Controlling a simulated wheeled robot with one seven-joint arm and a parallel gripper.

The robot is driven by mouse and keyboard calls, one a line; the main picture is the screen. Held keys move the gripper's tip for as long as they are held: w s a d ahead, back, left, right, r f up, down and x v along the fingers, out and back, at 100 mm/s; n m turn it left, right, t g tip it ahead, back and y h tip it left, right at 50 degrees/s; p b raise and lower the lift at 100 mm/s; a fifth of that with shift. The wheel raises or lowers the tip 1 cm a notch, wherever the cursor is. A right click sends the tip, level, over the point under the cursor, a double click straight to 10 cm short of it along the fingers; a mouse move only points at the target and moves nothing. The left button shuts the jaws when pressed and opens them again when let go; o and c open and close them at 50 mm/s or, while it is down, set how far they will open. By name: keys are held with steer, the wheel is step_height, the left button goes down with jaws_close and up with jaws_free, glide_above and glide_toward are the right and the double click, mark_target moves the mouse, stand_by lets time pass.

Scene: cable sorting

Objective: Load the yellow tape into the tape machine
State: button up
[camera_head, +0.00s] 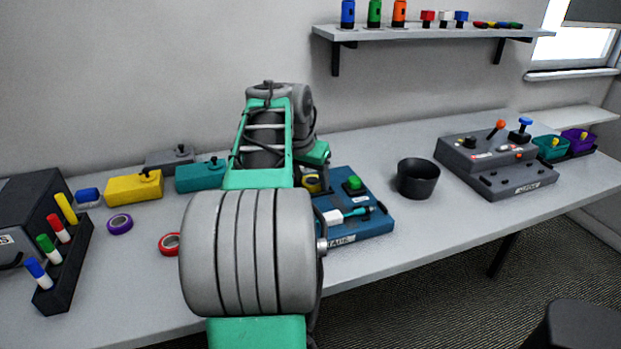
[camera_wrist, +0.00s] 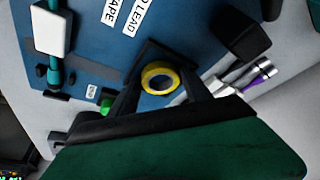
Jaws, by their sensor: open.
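The yellow tape (camera_wrist: 160,78) is a small ring. In the wrist view it lies over the blue top of the tape machine (camera_wrist: 75,95), between my fingers. It also shows partly in the head view (camera_head: 311,183), at the left part of the machine (camera_head: 362,222). My gripper (camera_wrist: 163,72) is open, with a dark finger on each side of the ring. I cannot tell whether the fingers touch it or whether the ring is seated. The machine has a green button (camera_head: 354,183) and a white block on a teal rod (camera_head: 333,216). My arm hides its left side in the head view.
A black cup (camera_head: 417,178) stands right of the machine, and a grey joystick console (camera_head: 495,163) farther right. A purple tape (camera_head: 120,224) and a red tape (camera_head: 169,244) lie on the left of the table. A marker rack (camera_head: 63,265) stands at far left.

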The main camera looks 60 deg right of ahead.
steer(key=p+v, duration=0.3)
steer(key=v, duration=0.9)
steer(key=shift+p, duration=0.4)
steer(key=shift+r, duration=0.15)
